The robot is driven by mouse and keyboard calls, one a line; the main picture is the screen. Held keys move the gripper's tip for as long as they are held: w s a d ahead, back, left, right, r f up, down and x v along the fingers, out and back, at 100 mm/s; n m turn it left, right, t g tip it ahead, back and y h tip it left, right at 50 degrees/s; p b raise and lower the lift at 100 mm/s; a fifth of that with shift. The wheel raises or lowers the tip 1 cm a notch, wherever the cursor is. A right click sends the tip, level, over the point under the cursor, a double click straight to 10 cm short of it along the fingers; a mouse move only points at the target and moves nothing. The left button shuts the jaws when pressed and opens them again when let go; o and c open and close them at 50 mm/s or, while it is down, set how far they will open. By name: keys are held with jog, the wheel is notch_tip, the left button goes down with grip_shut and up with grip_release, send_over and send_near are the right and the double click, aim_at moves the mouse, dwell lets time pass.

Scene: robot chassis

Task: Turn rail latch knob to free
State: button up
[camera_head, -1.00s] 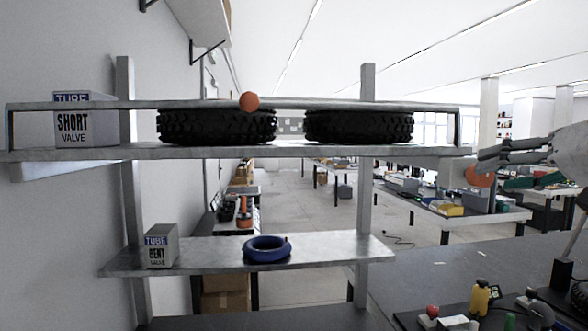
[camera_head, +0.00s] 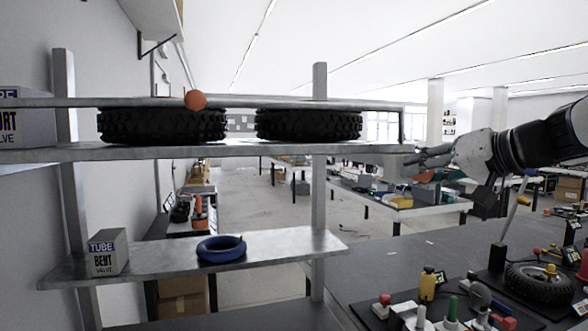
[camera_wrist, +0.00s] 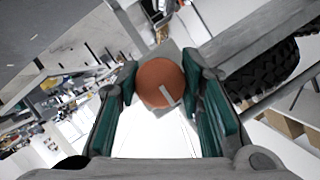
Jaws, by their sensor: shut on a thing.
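The round orange latch knob (camera_wrist: 158,84) is in the middle of the wrist view, with a pale bar mark running from its centre to the lower right. My gripper (camera_wrist: 163,84) is shut on it, with one green-padded finger on each side. In the head view my gripper (camera_head: 422,158) is at the right end of the upper shelf, and the orange knob (camera_head: 426,176) shows just below the fingers, partly hidden.
The upper shelf (camera_head: 230,152) holds the tyres and a tube box (camera_head: 25,122) at the left. The lower shelf (camera_head: 285,246) holds a bent-valve box (camera_head: 108,252) and a blue ring (camera_head: 221,248). A dark bench (camera_head: 400,262) with several tools and a wheel lies at the lower right.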

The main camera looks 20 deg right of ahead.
jog(key=m+y+b, duration=0.1)
jog(key=m+b, duration=0.1)
jog(key=b, duration=0.1)
jog(key=shift+f+m+t+y, duration=0.15)
jog(key=shift+m+t+y, duration=0.15)
jog(key=shift+m, duration=0.1)
jog(key=m+t+y+b, duration=0.1)
jog(key=m+b, duration=0.2)
jog(key=shift+m+y, duration=0.4)
jog(key=m+t+b, duration=0.1)
jog(key=m, duration=0.1)
jog(key=m+b, duration=0.1)
jog(key=m, duration=0.1)
jog(key=shift+t+y, duration=0.3)
jog(key=shift+t, duration=0.1)
jog(key=m+t+b, duration=0.1)
jog(key=m, duration=0.4)
jog(key=shift+t+b, duration=0.4)
jog(key=shift+m, duration=0.3)
jog(key=o, duration=1.2)
jog(key=shift+c, duration=0.2)
